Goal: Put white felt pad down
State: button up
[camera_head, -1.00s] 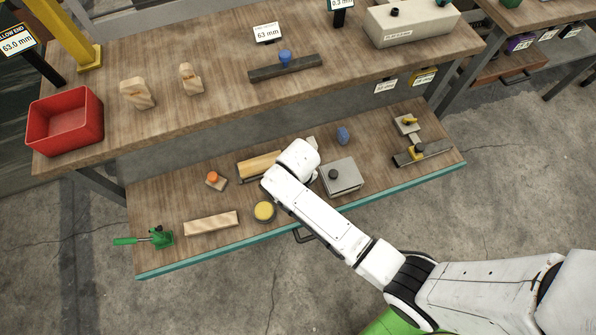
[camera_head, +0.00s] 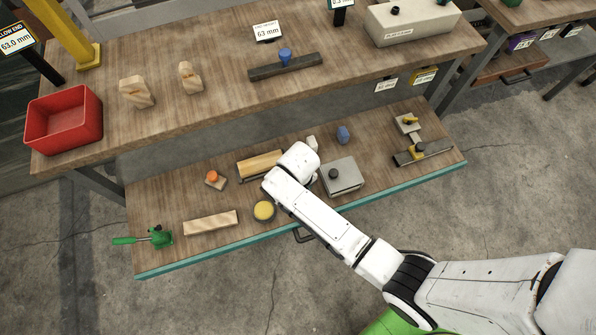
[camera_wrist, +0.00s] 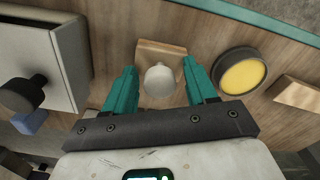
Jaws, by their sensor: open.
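In the wrist view, the white felt pad shows as a small wooden block (camera_wrist: 179,49) with a round white knob (camera_wrist: 160,80) on top. It appears to rest on the wooden tray. My gripper (camera_wrist: 161,76) is open, with one teal finger on each side of the knob. A gap shows between the knob and each finger. In the head view, my white arm reaches over the tray (camera_head: 270,219) and hides the pad and the fingertips.
A yellow-topped round tin (camera_head: 264,211) and a pale wooden bar (camera_head: 211,222) lie left of my arm. A grey box with a black knob (camera_head: 341,177) stands close on its right.

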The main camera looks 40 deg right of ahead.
notch_tip(320, 180, up, 12)
jog(key=p, duration=0.3)
jog(key=s+d+r, duration=0.3)
jog(key=s+d, duration=0.1)
jog(key=s, duration=0.4)
jog(key=s+d+r+m, duration=0.1)
jog(key=s+d+r, duration=0.3)
jog(key=s, duration=0.4)
jog(key=shift+s+t, duration=0.35)
jog(key=shift+t, duration=0.05)
jog(key=shift+a, duration=0.1)
jog(key=shift+o, duration=0.5)
jog(key=shift+r+p, duration=0.85)
jog(key=shift+r, duration=0.1)
jog(key=shift+o, duration=0.9)
jog(key=shift+f, duration=0.15)
jog(key=shift+w+f, duration=0.1)
jog(key=shift+w, duration=0.05)
